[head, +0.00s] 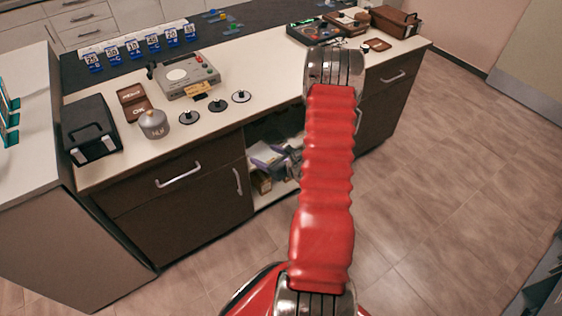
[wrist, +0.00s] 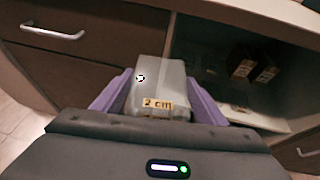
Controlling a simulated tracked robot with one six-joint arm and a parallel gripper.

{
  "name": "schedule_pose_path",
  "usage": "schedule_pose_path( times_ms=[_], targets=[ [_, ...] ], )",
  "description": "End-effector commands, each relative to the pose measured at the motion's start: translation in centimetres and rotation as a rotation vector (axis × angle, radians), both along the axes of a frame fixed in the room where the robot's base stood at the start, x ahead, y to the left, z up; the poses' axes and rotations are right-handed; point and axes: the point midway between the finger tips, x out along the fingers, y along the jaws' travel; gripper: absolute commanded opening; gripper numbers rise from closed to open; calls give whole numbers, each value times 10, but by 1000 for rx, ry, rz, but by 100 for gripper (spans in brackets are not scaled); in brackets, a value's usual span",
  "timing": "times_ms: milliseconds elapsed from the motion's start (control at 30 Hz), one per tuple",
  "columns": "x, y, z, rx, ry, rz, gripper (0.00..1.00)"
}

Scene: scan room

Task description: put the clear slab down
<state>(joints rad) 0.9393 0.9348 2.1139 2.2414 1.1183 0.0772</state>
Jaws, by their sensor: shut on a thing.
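The clear slab (wrist: 163,75) is a pale, see-through block with a yellow "2 cm" label on its near face and a small round black-and-white mark. My gripper (wrist: 158,92) has purple fingers on both sides of the slab and is shut on it. In the head view my gripper (head: 268,155) is low in front of the counter's open shelf bay, partly hidden by my red arm. The slab cannot be made out clearly there. In the wrist view the slab is in front of a drawer front and the edge of the open bay.
The open bay (wrist: 215,65) holds small labelled boxes (wrist: 243,68). A handled drawer (head: 175,185) is left of it. The counter top (head: 240,120) carries a grey device (head: 188,76), a round metal weight (head: 153,124), black discs (head: 217,104) and a black case (head: 91,130).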

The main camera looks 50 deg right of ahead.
Motion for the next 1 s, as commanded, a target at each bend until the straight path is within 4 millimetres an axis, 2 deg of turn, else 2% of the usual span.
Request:
schedule_pose_path(
  times_ms=[33,100,767,1000],
  targets=[
    [6,12,14,-4,-3,15,37],
    [13,27,29,-4,-3,32,37],
    [75,173,169,-5,-1,191,37],
    [100,235,228,-4,-1,259,37]
  ],
)
